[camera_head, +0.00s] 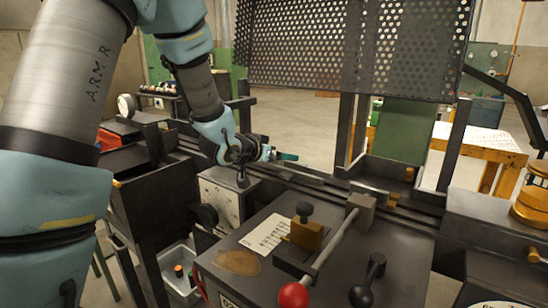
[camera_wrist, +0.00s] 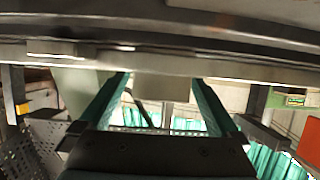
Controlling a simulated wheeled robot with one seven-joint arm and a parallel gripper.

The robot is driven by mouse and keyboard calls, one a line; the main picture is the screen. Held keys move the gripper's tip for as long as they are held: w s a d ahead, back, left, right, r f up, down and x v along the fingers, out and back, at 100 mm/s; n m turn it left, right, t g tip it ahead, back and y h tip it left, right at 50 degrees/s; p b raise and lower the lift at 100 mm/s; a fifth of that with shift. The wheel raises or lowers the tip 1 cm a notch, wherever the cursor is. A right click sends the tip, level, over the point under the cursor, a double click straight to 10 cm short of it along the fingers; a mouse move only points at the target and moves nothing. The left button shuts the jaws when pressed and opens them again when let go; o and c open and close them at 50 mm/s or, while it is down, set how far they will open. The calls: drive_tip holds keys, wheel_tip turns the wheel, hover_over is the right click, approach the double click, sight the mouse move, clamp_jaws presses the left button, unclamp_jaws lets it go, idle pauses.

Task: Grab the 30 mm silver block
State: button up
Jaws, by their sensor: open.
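My gripper (camera_head: 284,156) is in the middle of the head view, reaching sideways just above the long dark rail behind the bench. In the wrist view, its two green fingers (camera_wrist: 161,82) are apart, with a wide gap between them. A plain pale grey shape (camera_wrist: 165,88) shows between the fingertips, below a long metal edge. I cannot tell whether it is the 30 mm silver block or part of the machine, nor whether it lies within the jaws. I cannot make out the silver block for certain in the head view.
A dark bench (camera_head: 240,262) in front carries a brass block with a black knob (camera_head: 306,235), a red-knobbed lever (camera_head: 293,295) and a black-knobbed lever (camera_head: 362,294). A perforated guard (camera_head: 355,45) hangs above the rail (camera_head: 320,182). A grey bin (camera_head: 180,280) stands below left.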

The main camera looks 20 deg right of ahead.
drive_tip(key=shift+w+d+f, duration=0.15)
drive_tip(key=shift+w+d, duration=0.05)
drive_tip(key=shift+d, duration=0.15)
clamp_jaws()
idle(0.7)
